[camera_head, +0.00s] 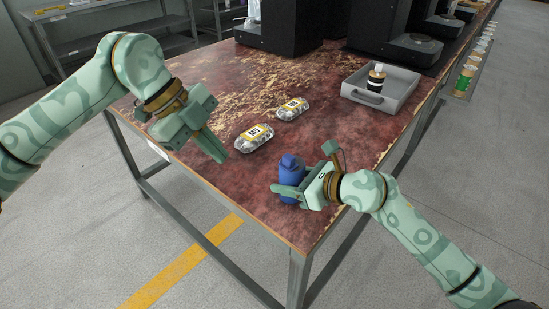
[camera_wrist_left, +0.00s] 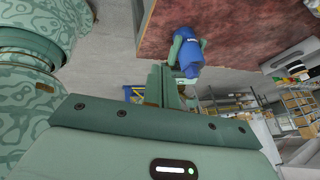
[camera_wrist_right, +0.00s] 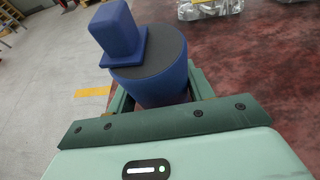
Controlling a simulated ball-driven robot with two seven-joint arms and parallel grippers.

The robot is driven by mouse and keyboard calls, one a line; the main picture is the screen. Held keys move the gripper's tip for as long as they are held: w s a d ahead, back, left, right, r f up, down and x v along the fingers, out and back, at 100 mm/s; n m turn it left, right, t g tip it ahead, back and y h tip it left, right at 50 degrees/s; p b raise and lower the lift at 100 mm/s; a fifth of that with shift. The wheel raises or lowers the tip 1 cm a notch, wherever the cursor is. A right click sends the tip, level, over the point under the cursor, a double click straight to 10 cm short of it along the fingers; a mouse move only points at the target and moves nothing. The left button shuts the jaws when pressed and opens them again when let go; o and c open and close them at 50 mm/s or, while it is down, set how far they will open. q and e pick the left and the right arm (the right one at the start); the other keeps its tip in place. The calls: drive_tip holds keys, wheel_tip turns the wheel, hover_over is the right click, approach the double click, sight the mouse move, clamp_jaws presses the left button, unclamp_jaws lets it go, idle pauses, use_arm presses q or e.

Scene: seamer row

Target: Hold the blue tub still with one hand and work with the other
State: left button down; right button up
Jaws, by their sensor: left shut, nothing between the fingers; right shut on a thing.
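The blue tub (camera_head: 291,183) stands upright near the front corner of the table. My right gripper (camera_head: 293,193) is shut around it from the right. In the right wrist view the tub (camera_wrist_right: 152,88) shows between the fingers. It has a dark grey top, and a blue block with a square base (camera_wrist_right: 117,30) sits off-centre on it. My left gripper (camera_head: 222,156) is shut and empty, above the table to the left of the tub and apart from it. The left wrist view also shows the tub (camera_wrist_left: 187,52) beyond the left fingers.
Two clear packs with yellow labels, one marked M5 (camera_head: 254,138) and another (camera_head: 292,109), lie behind the tub. A grey tray (camera_head: 399,90) holds a dark bottle with a white label (camera_head: 376,77). Black machines (camera_head: 281,24) stand along the back. The table's front edges are close to the tub.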

use_arm(q)
drive_tip(key=d+r, duration=0.1)
drive_tip(key=s+d+r+t+h, duration=0.1)
drive_tip(key=r, duration=0.1)
drive_tip(key=shift+r+m, duration=0.1)
drive_tip(key=shift+m, duration=0.3)
approach(286, 170)
drive_tip(key=s+x, duration=0.1)
drive_tip(key=x, duration=0.4)
drive_tip(key=shift+w+d+f, duration=0.25)
drive_tip(key=shift+w+f, duration=0.05)
drive_tip(key=shift+w, duration=0.25)
